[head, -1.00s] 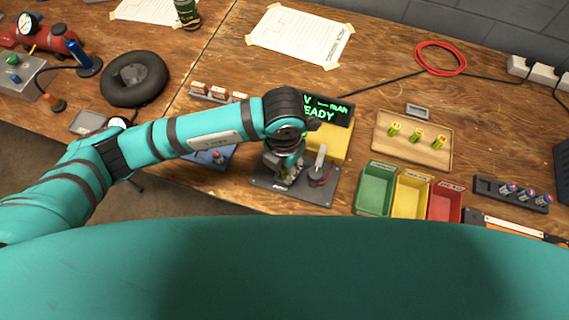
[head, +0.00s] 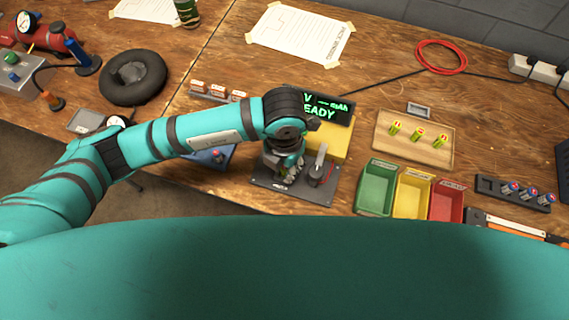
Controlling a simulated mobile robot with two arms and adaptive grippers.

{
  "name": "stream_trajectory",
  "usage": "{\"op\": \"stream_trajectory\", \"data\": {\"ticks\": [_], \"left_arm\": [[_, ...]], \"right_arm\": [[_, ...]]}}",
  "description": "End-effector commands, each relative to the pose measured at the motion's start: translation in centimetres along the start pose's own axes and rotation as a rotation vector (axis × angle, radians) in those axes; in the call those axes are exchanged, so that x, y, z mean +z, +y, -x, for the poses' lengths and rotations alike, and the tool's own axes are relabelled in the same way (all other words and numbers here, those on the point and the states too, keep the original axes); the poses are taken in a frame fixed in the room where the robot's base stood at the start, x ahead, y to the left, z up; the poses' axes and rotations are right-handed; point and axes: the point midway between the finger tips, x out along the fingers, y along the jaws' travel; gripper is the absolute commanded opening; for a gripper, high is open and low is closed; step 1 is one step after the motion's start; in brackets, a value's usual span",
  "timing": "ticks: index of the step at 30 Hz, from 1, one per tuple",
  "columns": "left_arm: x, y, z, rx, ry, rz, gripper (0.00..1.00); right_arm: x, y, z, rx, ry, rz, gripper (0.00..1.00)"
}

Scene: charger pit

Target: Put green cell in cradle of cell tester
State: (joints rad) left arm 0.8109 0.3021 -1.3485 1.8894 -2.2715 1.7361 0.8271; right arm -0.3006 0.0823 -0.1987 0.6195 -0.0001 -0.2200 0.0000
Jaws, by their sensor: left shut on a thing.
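The cell tester (head: 325,192) stands near the front edge of the bench, a dark base plate with a yellow block and a screen (head: 325,108) with green letters, partly reading "EADY". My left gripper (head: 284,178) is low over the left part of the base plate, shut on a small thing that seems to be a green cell. The gripper and wrist hide most of it and the cradle; I cannot tell whether it touches the cradle. Several yellow-green cells (head: 417,135) stand on a wooden tray (head: 385,149). My right gripper is not in view.
Green (head: 376,187), yellow (head: 410,194) and red (head: 446,203) bins stand right of the tester. A dark holder (head: 487,187) with blue-and-red cells lies farther right. A blue device (head: 213,157) sits left of the tester under my arm. The bench behind the screen is mostly clear.

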Motion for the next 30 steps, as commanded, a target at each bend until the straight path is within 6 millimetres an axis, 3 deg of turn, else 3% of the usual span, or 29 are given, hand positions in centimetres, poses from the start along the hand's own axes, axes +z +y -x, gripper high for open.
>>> {"op": "stream_trajectory", "data": {"ticks": [11,12,17,30], "left_arm": [[0.0,0.0,-0.24,0.0,0.0,0.0,0.0],[0.0,0.0,-0.24,0.0,0.0,0.0,0.26],[-0.01,0.0,-0.25,0.0,0.0,0.0,0.47],[-0.02,-0.01,-0.26,0.0,0.0,0.0,0.48]], "right_arm": [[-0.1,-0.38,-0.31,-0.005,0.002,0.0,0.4],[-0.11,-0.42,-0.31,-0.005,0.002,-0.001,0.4],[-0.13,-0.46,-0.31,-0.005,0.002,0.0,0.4],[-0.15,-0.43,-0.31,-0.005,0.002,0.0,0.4]]}}
